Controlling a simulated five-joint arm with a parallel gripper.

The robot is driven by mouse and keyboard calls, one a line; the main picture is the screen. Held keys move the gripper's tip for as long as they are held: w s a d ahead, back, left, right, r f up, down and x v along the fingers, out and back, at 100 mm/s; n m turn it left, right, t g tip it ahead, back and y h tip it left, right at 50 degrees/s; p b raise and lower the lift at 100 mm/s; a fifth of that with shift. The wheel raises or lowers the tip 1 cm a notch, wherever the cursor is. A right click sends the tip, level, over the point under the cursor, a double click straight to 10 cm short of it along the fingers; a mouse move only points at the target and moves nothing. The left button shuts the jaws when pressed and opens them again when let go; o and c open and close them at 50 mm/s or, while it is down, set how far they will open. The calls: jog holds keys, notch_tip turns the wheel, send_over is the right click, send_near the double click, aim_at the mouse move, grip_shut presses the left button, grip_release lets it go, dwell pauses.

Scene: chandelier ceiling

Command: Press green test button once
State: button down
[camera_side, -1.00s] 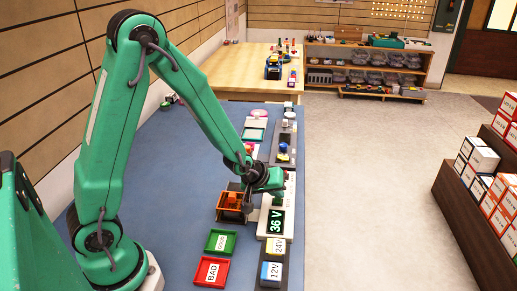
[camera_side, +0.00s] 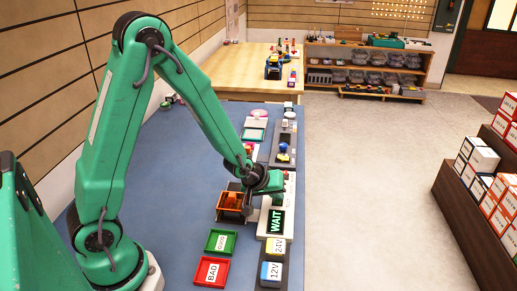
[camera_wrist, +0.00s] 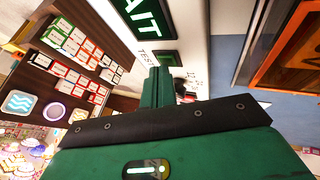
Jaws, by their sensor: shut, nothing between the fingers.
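The white tester (camera_side: 266,237) stands on the blue bench, and its dark screen (camera_side: 276,222) reads WAIT in green letters. In the wrist view the end of that screen (camera_wrist: 143,16) shows at the top. Below it, beside the printed word TEST, is the green test button (camera_wrist: 168,58). My gripper (camera_wrist: 159,72) is shut and empty, with its green fingertips over the near part of the button. I cannot tell whether they touch it. In the side view my gripper (camera_side: 250,208) is low over the tester and hides the button.
An orange-framed open box (camera_side: 230,204) stands close left of my gripper; it also shows in the wrist view (camera_wrist: 292,50). A green GOOD tray (camera_side: 221,241), a red BAD tray (camera_side: 211,271) and 24V and 12V blocks (camera_side: 272,270) lie nearer. The bench's left side is clear.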

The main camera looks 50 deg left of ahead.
aim_at(276, 202)
dwell(0.4)
jog(key=shift+r, duration=0.85)
jog(key=shift+r, duration=0.1)
jog(key=shift+r, duration=2.45)
jog(key=shift+s+r, duration=0.1)
